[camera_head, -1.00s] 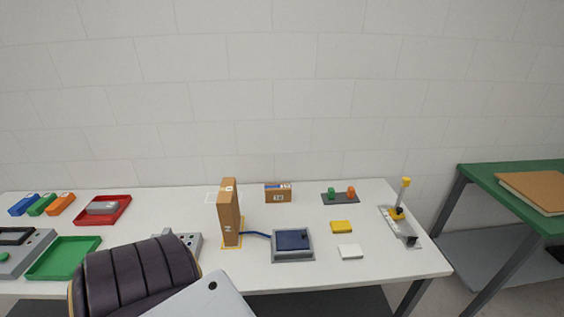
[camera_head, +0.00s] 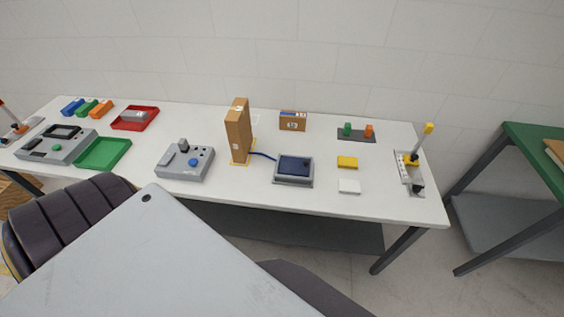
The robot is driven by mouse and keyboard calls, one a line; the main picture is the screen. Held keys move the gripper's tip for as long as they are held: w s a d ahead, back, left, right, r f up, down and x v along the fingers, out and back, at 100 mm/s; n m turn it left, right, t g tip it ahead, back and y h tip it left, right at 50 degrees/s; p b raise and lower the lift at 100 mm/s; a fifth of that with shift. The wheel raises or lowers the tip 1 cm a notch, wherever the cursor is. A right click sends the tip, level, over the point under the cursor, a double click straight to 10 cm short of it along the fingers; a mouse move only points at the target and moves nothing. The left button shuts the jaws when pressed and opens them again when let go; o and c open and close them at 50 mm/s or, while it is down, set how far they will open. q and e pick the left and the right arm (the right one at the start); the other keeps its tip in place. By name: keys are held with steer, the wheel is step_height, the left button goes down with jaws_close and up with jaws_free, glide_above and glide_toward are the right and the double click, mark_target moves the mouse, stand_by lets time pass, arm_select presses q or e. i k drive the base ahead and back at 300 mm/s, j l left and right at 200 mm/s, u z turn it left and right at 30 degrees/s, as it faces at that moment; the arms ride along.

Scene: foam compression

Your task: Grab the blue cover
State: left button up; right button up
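The only blue, cover-like part at the middle of the table is a dark blue panel (camera_head: 294,165) on top of a square grey box (camera_head: 293,182). It lies flat and looks closed. A blue cable (camera_head: 262,156) runs from the box to the foot of a tall brown carton (camera_head: 238,131). Neither of my grippers is in view, and nothing touches the blue panel.
The white table (camera_head: 330,206) also bears a yellow block (camera_head: 347,162), a white block (camera_head: 349,186), a small carton (camera_head: 293,121), a grey control box (camera_head: 185,161), a green tray (camera_head: 123,157), a red tray (camera_head: 151,121) and a lever stand (camera_head: 412,165). A green-topped table (camera_head: 530,142) stands right.

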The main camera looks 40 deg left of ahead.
mark_target(298, 167)
steer(key=i+l+u, duration=0.1)
steer(key=l+u, duration=0.9)
steer(key=l, duration=0.25)
